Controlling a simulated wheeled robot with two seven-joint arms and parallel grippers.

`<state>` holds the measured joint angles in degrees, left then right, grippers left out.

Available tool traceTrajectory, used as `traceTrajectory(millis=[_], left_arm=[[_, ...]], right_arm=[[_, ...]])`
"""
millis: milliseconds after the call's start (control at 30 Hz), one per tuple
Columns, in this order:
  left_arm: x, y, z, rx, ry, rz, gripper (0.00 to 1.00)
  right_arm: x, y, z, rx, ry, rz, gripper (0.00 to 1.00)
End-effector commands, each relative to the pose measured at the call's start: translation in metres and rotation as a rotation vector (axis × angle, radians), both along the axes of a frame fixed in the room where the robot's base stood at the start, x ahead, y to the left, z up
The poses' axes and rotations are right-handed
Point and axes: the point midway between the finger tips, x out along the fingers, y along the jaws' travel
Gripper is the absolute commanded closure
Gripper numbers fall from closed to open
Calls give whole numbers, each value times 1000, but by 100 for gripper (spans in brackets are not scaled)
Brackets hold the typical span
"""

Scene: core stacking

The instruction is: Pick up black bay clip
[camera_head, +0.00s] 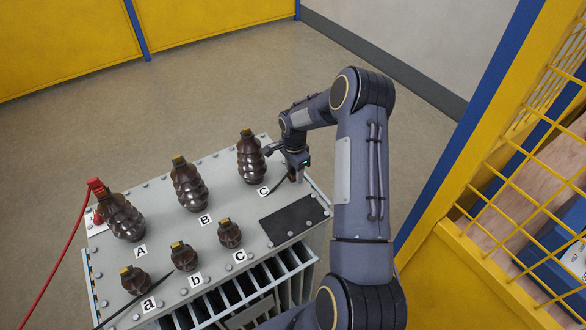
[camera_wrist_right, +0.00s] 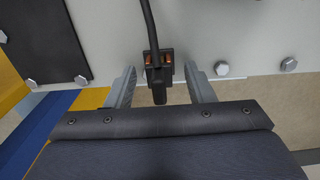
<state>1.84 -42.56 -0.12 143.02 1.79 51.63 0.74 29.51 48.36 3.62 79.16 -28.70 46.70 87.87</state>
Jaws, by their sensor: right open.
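The black bay clip (camera_wrist_right: 155,88) shows in the right wrist view on the pale top plate, with copper-coloured parts at its sides and a black cable running up from it. My right gripper (camera_wrist_right: 160,78) is open, with one finger on each side of the clip and gaps visible between. In the head view my right gripper (camera_head: 296,172) is at the right edge of the transformer top, beside the large bushing C. The clip is largely hidden there; its black cable (camera_head: 281,184) shows by the gripper. My left gripper is not in view.
The transformer top (camera_head: 222,205) carries large dark bushings A (camera_head: 121,217), B (camera_head: 188,184) and C (camera_head: 250,157), and smaller ones in front. A red clip (camera_head: 97,189) with a red cable is at the left. A yellow mesh fence (camera_head: 520,190) stands right.

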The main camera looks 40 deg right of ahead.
Motion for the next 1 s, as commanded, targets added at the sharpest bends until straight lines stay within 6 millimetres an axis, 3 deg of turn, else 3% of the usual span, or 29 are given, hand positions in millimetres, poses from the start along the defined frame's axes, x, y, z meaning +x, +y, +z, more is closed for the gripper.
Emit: traceTrajectory(millis=[200, 567, 833, 1000], left_arm=[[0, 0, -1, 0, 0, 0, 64], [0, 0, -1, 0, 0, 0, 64], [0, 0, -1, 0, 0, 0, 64], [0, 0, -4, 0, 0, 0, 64]], right_arm=[[0, 0, 0, 0, -1, 0, 54], [0, 0, 0, 0, -1, 0, 100], [0, 0, 2, 0, -1, 0, 100], [1, 0, 13, -1, -3, -1, 100]])
